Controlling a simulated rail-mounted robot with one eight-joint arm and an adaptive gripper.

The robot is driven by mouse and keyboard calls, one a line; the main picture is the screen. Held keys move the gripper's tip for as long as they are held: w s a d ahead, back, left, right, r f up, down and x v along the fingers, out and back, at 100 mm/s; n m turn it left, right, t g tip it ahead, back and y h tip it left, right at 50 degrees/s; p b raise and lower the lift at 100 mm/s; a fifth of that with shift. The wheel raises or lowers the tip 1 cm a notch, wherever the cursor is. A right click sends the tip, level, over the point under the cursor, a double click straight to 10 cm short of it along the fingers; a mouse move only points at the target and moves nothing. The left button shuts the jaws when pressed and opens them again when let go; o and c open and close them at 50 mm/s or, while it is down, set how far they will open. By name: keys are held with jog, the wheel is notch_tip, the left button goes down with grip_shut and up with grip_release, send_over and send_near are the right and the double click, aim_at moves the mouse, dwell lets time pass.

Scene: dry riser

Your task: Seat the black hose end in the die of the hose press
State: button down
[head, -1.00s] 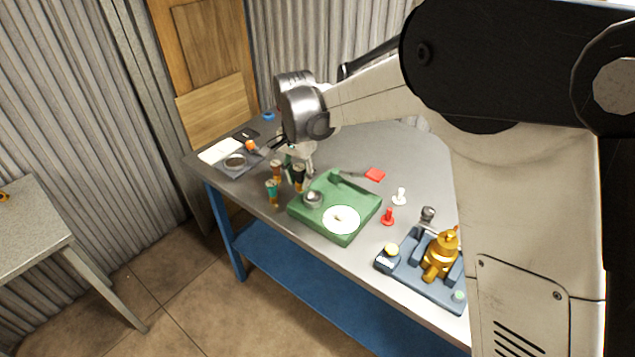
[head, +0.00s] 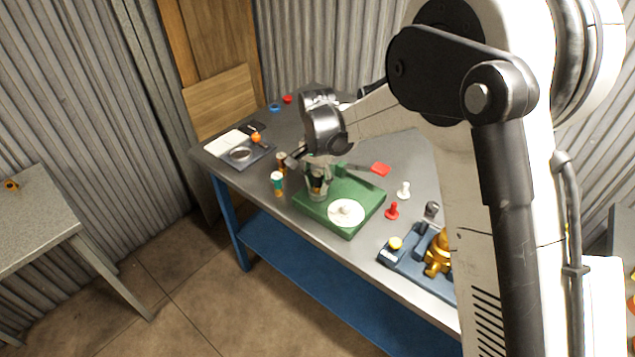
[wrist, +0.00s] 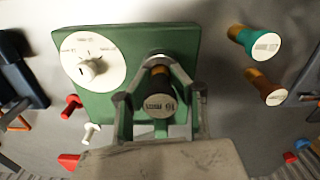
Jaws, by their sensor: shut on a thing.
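My gripper (wrist: 160,80) is shut on the black hose end (wrist: 160,98), a dark cylinder with a brown band and a printed end face, one finger on each side. In the head view my gripper (head: 318,182) is over the back left of the green hose press (head: 352,192). The press also shows in the wrist view (wrist: 118,38), with its white dial (wrist: 82,60). The metal die (wrist: 158,57) shows partly behind the held hose end and the fingers. The hose end is at the die, but I cannot tell whether its lower end is inside.
A teal hose end (head: 277,182) and a brown one (head: 282,160) stand left of the press. Red (head: 392,211) and white (head: 404,189) pegs and a blue fixture with a brass part (head: 437,258) are to the right. A dark tray with a ring (head: 242,155) lies far left.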

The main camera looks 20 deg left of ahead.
aim_at(317, 174)
jog(key=shift+f, duration=0.15)
jog(key=c, duration=1.5)
grip_release()
notch_tip(317, 174, up, 12)
jog(key=shift+r, duration=0.2)
